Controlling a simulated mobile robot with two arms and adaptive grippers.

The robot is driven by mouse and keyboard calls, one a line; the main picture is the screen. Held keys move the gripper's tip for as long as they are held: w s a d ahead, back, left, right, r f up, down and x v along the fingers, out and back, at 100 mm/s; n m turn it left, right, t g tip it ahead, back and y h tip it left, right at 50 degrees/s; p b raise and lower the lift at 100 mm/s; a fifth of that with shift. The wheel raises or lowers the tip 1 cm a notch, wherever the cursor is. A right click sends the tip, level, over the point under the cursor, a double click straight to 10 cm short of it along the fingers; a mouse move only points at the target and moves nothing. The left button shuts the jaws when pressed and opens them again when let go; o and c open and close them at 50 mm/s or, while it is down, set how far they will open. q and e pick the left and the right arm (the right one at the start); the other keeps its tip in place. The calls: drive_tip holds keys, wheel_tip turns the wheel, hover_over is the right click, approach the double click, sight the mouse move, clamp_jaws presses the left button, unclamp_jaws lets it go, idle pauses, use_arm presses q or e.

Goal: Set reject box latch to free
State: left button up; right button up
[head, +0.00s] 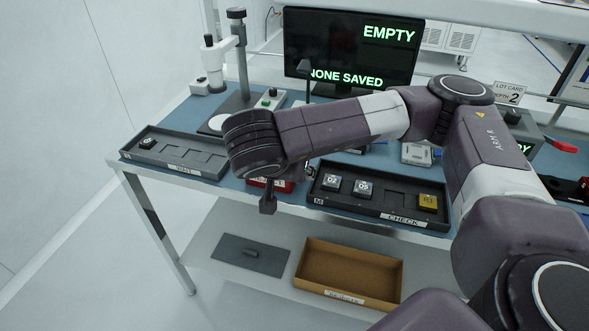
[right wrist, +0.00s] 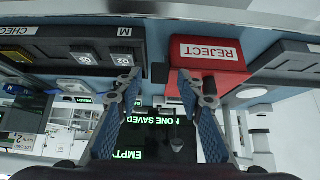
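The red reject box (head: 283,185) sits at the table's front edge, largely hidden behind my right wrist in the head view. In the right wrist view, which is upside down, the red box (right wrist: 207,57) shows its white REJECT label. My right gripper (head: 268,203) hangs just in front of the box. Its fingers are spread apart and empty in the wrist view (right wrist: 160,88), with one fingertip overlapping the box in the picture. Whether it touches cannot be told. I cannot clearly make out the latch or its setting. My left gripper is not in view.
The CHECK tray (head: 322,201) holds two dark pieces and a yellow one, right of the box. Another tray (head: 208,173) stands left. A monitor (head: 352,50) reads EMPTY and NONE SAVED. A brown carton (head: 348,272) stands on the lower shelf. The floor in front is clear.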

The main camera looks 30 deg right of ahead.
drive_tip(key=shift+r, duration=0.1)
drive_tip(key=v, duration=1.2)
idle(0.4)
